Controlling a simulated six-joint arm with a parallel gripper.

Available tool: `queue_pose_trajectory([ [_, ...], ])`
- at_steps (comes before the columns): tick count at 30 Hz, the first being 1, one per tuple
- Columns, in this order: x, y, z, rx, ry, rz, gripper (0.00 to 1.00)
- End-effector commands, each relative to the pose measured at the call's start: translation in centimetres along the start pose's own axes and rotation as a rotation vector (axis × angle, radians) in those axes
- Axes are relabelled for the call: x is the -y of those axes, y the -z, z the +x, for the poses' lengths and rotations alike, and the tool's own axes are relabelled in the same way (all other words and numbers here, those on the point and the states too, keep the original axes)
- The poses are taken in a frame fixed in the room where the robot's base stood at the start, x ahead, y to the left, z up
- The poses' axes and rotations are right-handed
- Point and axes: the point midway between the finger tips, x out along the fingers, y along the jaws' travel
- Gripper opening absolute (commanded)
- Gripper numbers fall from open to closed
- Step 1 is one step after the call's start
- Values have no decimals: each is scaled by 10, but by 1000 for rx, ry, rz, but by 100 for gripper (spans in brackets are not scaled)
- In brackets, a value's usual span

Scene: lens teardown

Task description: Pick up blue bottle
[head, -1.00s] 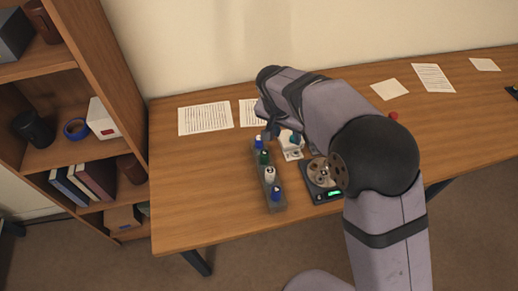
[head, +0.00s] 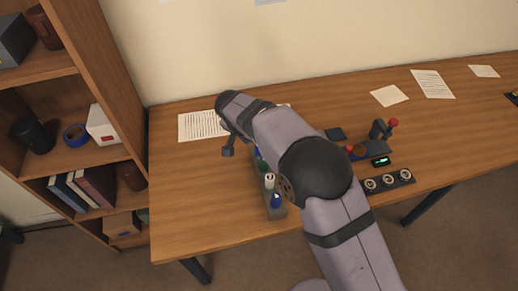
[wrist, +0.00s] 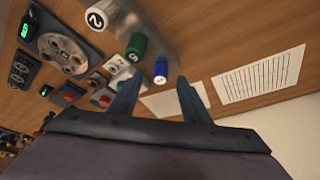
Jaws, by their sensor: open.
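A clear tray (head: 279,213) on the table holds a row of bottles. A blue bottle (wrist: 161,70) stands at its far end; in the head view it is mostly behind my arm. Another blue bottle (head: 276,200) is at the near end. Between them are a green bottle (wrist: 136,46) and a white bottle (wrist: 99,15) marked 2. My gripper (head: 229,147) is open and empty, left of the tray's far end. In the wrist view, the far blue bottle appears between the fingertips (wrist: 160,82), ahead of them, with no contact visible.
Right of the tray are a device with a round reel (wrist: 66,52), a panel with three dials (head: 388,181) and a joystick (head: 381,128). Printed papers (head: 203,125) lie along the back. A bookshelf (head: 95,60) stands left. The table's left part is clear.

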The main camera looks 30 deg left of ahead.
Motion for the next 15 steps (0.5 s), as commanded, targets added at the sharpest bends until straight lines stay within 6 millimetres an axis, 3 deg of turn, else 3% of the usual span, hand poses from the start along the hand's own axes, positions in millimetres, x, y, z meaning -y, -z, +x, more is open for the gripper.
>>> queue_pose_trajectory([
  [15, 1, 3, 46, 1, -1, 1, 43],
])
